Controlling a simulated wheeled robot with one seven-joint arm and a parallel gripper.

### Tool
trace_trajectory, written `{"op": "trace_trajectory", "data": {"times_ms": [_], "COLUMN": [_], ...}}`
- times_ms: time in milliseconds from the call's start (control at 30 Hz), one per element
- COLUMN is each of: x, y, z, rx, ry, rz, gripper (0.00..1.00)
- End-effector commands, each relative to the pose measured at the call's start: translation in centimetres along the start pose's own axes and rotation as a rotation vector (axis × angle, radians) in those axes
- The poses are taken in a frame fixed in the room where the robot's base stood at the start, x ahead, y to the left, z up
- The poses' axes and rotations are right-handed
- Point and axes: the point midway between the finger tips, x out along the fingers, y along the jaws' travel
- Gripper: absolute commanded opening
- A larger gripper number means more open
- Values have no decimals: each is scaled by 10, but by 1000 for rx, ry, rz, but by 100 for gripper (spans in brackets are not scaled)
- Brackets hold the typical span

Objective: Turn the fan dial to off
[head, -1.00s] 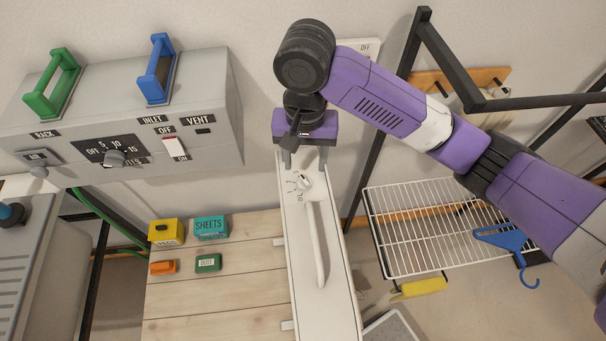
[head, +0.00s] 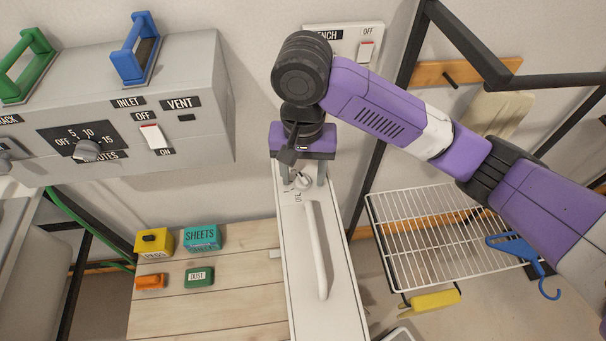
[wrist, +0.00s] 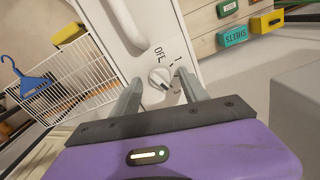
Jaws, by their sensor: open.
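The fan dial (head: 302,181) is a small round white knob at the far end of the long white panel (head: 318,265). In the wrist view the dial (wrist: 158,76) sits beside a printed OFF and number marks. A dark mark shows on its edge, but I cannot tell which setting it points to. My gripper (head: 303,178) is open over the dial, pointing down. In the wrist view its fingers (wrist: 158,80) stand on either side of the knob, with a gap visible; contact is not clear.
A long white handle (head: 318,250) lies along the panel near the dial. A grey control box (head: 200,110) with switches is at the left. Small coloured boxes (head: 203,237) sit on the wooden boards. A wire rack (head: 385,225) with a blue hanger (head: 515,245) is at the right.

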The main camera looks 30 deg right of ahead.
Motion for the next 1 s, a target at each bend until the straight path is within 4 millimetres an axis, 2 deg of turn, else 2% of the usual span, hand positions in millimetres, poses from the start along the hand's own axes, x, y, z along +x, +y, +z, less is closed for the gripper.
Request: {"op": "trace_trajectory", "data": {"times_ms": [67,100,300,367,667,1000], "x": [0,0,0,0,-1,-2], "y": [0,0,0,0,0,0], "z": [0,0,0,0,1,1], "rx": [0,0,0,0,-26,-225], "ry": [0,0,0,0,-2,-4], "rz": [0,0,0,0,0,0], "gripper": [52,48,9,0,0,0]}}
